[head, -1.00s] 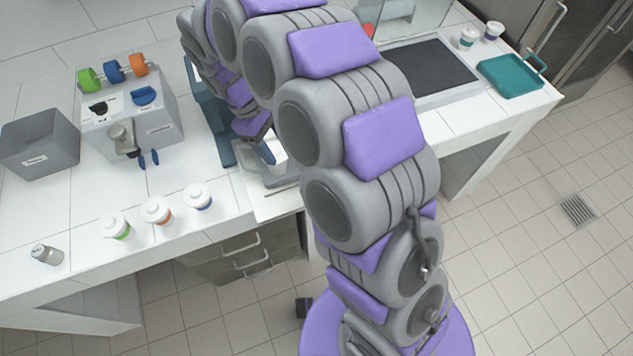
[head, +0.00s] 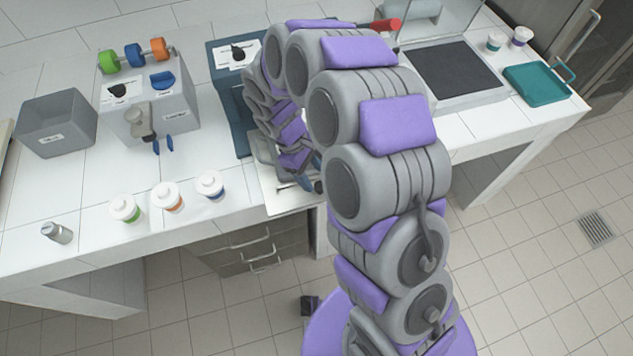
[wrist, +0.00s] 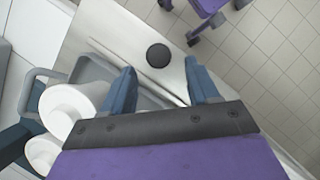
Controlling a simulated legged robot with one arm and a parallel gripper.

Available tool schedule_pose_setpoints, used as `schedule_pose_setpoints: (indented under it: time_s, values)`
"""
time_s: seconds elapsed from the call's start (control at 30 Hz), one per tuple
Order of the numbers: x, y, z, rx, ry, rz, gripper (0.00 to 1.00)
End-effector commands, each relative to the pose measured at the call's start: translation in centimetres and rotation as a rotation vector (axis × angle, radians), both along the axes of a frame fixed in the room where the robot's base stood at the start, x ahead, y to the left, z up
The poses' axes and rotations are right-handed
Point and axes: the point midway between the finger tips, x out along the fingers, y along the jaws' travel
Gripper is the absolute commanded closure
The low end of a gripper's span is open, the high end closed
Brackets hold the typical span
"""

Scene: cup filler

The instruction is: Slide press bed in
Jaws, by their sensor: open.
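The press (head: 222,75) is a tall blue machine with a white label, left of my arm in the head view. Its press bed (head: 284,201) is a pale plate sticking out over the counter's front edge. In the wrist view the bed (wrist: 103,32) carries a round black knob (wrist: 158,55). My gripper (wrist: 161,84) is open, with one blue finger on either side of the knob's line and nothing between them. The knob appears just beyond the fingertips, apart from them. In the head view my arm hides most of the gripper and the bed's right side.
White cups (wrist: 70,105) in a grey holder sit beside my gripper in the wrist view. Several lidded cups (head: 168,198) stand along the counter front, left of the press. A grey bin (head: 56,125) and a dispenser box (head: 150,105) stand behind.

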Motion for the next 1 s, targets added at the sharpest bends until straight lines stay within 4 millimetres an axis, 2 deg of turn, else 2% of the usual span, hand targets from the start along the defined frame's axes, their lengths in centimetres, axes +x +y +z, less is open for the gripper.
schedule_pose_setpoints:
  time_s: [0.1,0.3,0.67,1.0]
  values:
    - [-0.3,-0.7,-1.8,0.003,0.0,-0.002,0.4]
    - [-0.7,-1.3,-3.3,0.003,-0.001,-0.001,0.4]
    - [-0.7,-1.3,-3.6,0.003,-0.002,-0.001,0.41]
    - [-0.7,-1.3,-3.6,0.003,-0.002,-0.001,0.74]
